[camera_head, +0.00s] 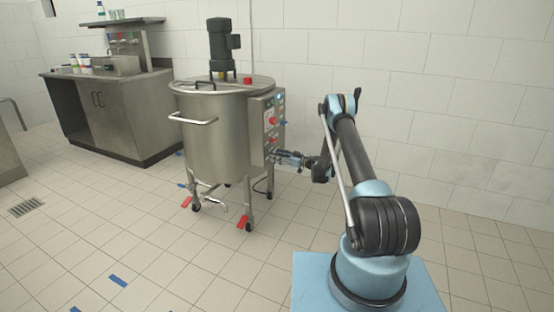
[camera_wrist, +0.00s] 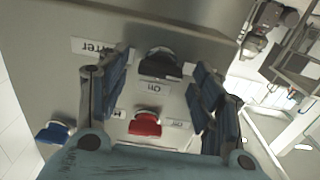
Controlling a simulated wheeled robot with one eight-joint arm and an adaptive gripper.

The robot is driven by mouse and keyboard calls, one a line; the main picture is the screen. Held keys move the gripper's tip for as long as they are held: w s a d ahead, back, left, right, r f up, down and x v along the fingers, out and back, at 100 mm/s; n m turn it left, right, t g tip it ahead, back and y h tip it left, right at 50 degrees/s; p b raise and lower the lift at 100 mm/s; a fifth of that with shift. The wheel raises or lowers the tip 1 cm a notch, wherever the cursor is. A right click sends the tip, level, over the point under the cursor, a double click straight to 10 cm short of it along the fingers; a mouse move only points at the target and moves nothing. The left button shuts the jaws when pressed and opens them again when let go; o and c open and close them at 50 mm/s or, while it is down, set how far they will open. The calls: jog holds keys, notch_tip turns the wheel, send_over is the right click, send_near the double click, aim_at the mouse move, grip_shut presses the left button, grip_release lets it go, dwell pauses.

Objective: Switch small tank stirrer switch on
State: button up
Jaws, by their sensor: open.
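The small steel tank (camera_head: 213,125) stands on wheeled legs, with a control panel (camera_head: 268,128) on its right side. My gripper (camera_head: 280,157) is at the lower part of this panel. In the wrist view its two fingers (camera_wrist: 160,78) are open, one on each side of a black knob (camera_wrist: 158,66). I cannot tell whether they touch it. An upside-down "On" label (camera_wrist: 154,87) sits beside the knob, and a partly hidden label ending in "rrer" (camera_wrist: 92,47) is at its left. A red knob (camera_wrist: 145,125) lies closer to the palm, between the fingers.
A blue knob (camera_wrist: 54,132) is left of the fingers in the wrist view. A dark motor (camera_head: 221,45) stands on the tank lid. A steel counter (camera_head: 115,113) is at the back left. The tiled floor (camera_head: 150,240) in front of the tank is mostly free.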

jog(key=shift+w+a, duration=0.1)
jog(key=shift+a, duration=0.2)
jog(key=shift+c, duration=0.6)
jog(key=c, duration=0.9)
jog(key=shift+c, duration=0.2)
jog(key=shift+m, duration=0.3)
jog(key=shift+w+d+f+m, duration=0.1)
jog(key=shift+m, duration=2.75)
jog(key=shift+w+d+f+m, duration=0.1)
jog(key=shift+w+m, duration=0.05)
jog(key=shift+m, duration=2.75)
jog(key=shift+w+d+m, duration=0.1)
jog(key=shift+m, duration=2.75)
